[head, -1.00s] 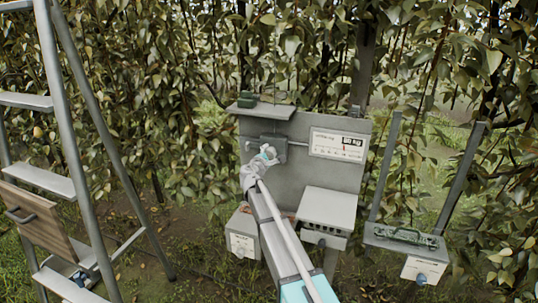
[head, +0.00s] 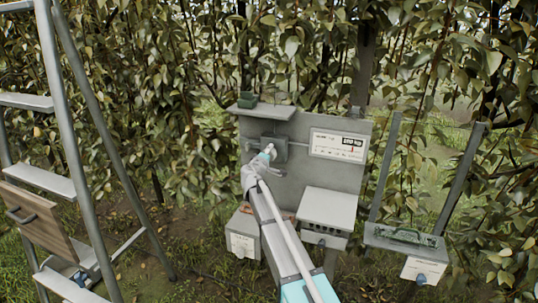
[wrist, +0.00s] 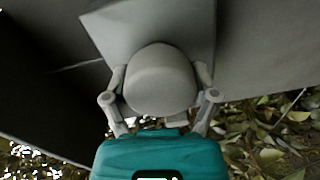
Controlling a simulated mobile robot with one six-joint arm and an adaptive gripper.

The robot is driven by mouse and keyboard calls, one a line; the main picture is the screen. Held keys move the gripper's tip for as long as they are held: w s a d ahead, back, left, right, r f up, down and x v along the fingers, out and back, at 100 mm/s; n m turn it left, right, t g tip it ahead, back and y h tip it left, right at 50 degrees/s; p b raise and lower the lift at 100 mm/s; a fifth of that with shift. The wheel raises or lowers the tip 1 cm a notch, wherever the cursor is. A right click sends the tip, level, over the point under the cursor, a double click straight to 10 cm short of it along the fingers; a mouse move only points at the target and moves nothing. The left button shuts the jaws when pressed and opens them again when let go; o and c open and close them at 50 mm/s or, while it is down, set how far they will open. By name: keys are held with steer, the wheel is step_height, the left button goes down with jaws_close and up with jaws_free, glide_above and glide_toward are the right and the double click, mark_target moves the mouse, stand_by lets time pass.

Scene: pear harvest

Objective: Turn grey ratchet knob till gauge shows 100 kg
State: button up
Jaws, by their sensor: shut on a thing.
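The grey knob (wrist: 158,75) is round and smooth and sits against a grey housing (wrist: 155,22) in the wrist view. My gripper (wrist: 160,88) has one finger on each side of the knob and is shut on it. In the head view my gripper (head: 265,157) reaches the grey ratchet box (head: 280,150) on the panel and hides the knob. The white gauge (head: 338,145) to the right has a small red pointer towards the right of its scale. Its dark readout is blurred, a three-digit kg figure that I cannot read surely.
A grey board (head: 350,182) carries the box and gauge, with a small shelf (head: 262,111) above. A light grey box (head: 328,208) juts out below the gauge. A ladder (head: 75,130) stands at left. Another box (head: 420,268) is at lower right. Leafy branches surround the board.

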stand_by(0.3)
steer(key=o, duration=1)
steer(key=shift+s, duration=0.1)
steer(key=v, duration=0.7)
steer(key=shift+s, duration=0.15)
steer(key=shift+f, duration=0.15)
